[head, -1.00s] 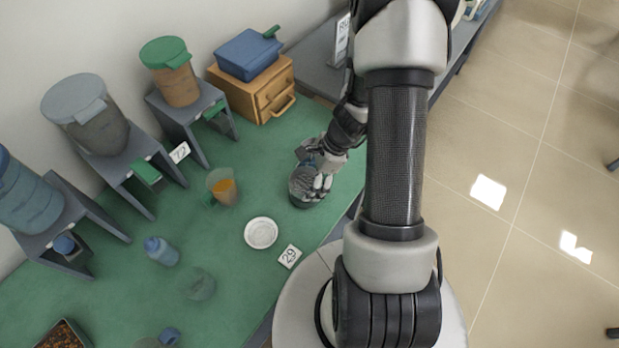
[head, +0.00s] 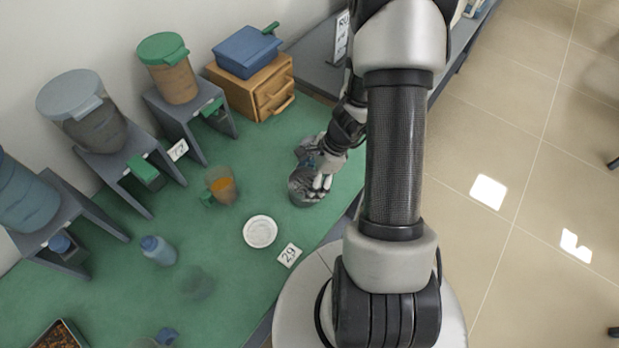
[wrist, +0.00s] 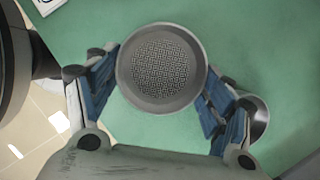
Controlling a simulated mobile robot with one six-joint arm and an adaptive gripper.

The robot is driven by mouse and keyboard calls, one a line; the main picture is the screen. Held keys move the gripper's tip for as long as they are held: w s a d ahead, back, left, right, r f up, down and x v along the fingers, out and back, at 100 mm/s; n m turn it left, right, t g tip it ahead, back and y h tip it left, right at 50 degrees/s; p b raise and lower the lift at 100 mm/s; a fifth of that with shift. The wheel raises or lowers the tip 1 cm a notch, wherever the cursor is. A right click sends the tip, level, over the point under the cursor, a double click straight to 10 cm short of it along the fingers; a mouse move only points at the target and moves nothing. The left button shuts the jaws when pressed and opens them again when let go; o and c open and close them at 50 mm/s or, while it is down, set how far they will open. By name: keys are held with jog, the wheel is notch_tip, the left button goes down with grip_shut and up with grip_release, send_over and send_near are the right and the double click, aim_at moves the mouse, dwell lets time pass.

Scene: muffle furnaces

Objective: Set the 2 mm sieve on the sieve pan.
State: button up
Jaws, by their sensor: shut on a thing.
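My gripper (wrist: 160,88) is shut on the 2 mm sieve (wrist: 162,68), a round grey metal ring with a mesh floor. Its blue-padded fingers press the ring from both sides. The sieve also shows in the head view (head: 302,188), at the right part of the green bench top, partly covered by my gripper (head: 320,180). In the wrist view a round metal rim (wrist: 260,118) shows behind the right finger, mostly hidden; it may be the sieve pan, but I cannot tell. The gap between sieve and bench is not clear.
A white dish (head: 260,232) and a card marked 29 (head: 289,255) lie left of the sieve. A wooden box (head: 252,90) and stands with jars line the wall.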

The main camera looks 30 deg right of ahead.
jog(key=shift+f+b, duration=0.4)
jog(key=shift+b, duration=0.05)
jog(key=o, duration=1.2)
jog(key=shift+r, duration=0.1)
jog(key=shift+r+p, duration=3.1)
jog(key=shift+r, duration=0.4)
